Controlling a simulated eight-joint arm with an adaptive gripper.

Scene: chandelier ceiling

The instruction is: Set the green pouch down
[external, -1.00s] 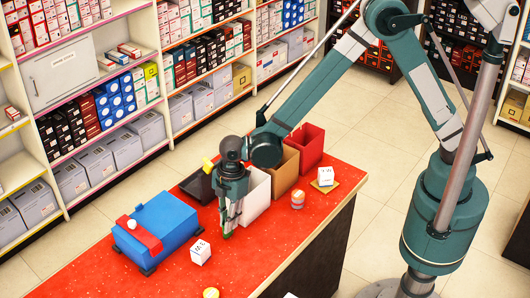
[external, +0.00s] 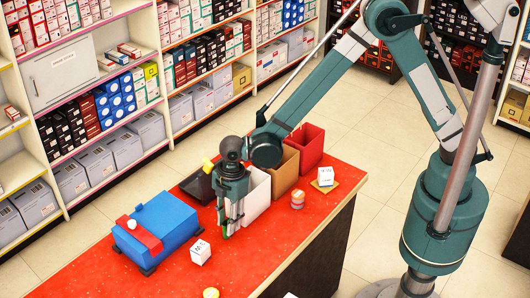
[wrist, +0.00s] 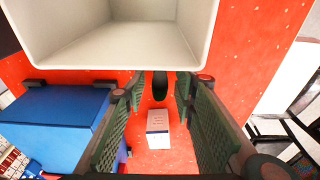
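My gripper (external: 231,232) points down at the red tabletop, just in front of the white bin. In the wrist view its two dark green fingers (wrist: 160,88) stand apart. The small dark green pouch (wrist: 160,84) lies between the fingertips, with a gap visible on each side. In the external view the pouch is mostly hidden by the fingers, and only a bit of green (external: 229,229) shows low down at the tabletop.
The white bin (external: 257,196) is close behind my gripper. A blue box (external: 168,222) with a red strap stands to the left, and a white cube (external: 200,252) in front. Tan (external: 285,168) and red (external: 311,148) bins stand behind. The front tabletop is mostly clear.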

